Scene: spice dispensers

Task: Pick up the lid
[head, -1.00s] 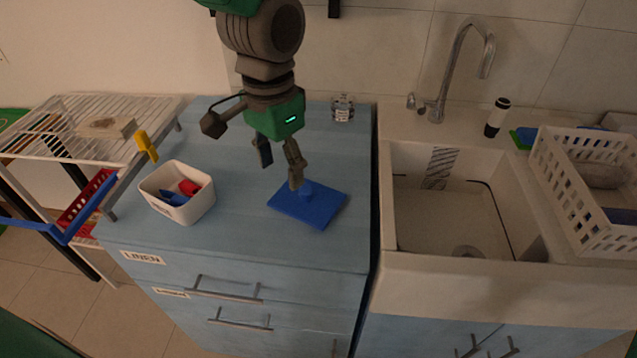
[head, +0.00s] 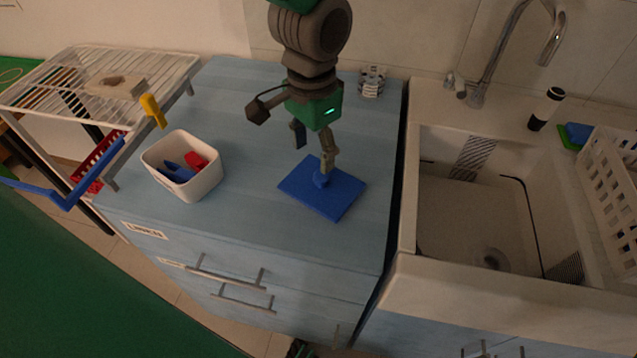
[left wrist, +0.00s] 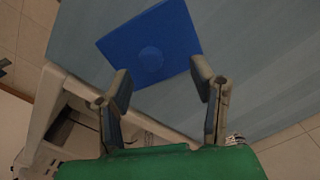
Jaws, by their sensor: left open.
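The lid (head: 335,198) is a flat blue square with a round knob (head: 320,179) in its middle. It lies flat on the light blue counter. My left gripper (head: 312,155) hangs over the lid's far side with its fingers spread and nothing between them. One fingertip overlaps the knob in the head view; I cannot tell whether it touches. In the left wrist view the lid (left wrist: 172,38) lies beyond the open left gripper (left wrist: 160,80), its knob (left wrist: 150,59) roughly in line with the gap between the fingers. My right gripper is not in view.
A white bin (head: 205,180) with red and blue items stands left of the lid. A small glass jar (head: 371,82) stands at the counter's back. The sink (head: 445,215) is to the right, a wire rack (head: 150,75) to the left. Counter around the lid is clear.

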